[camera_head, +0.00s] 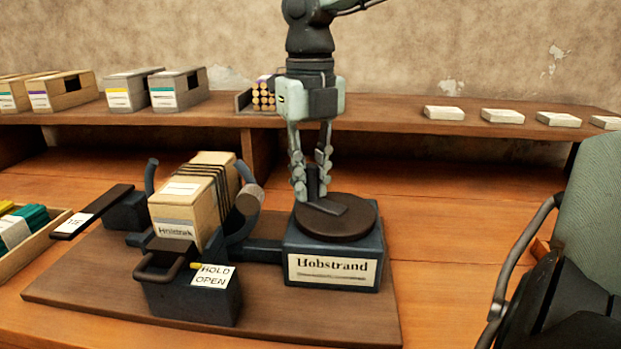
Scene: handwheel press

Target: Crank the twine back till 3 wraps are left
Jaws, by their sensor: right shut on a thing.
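A tan box labelled "Hobstrand" (182,212) sits tilted in the dark cradle of the press. Several dark twine wraps (222,178) run around its upper right part; I cannot count them exactly. Right of it, a dark block with a "Hobstrand" plate (332,269) carries a round brown crank wheel (352,219). An upright dark crank knob (318,181) stands near the wheel's back left edge. My right gripper (312,188) points down from above and is shut on the knob, its fingers hiding part of it. My left gripper is not in view.
A "HOLD OPEN" card (212,275) is on the front block, beside a brown handle (159,269). A dark bar with a tag (92,212) lies left. File boxes (178,90) and white packets (502,116) line the back shelf. A chair (560,270) stands at right.

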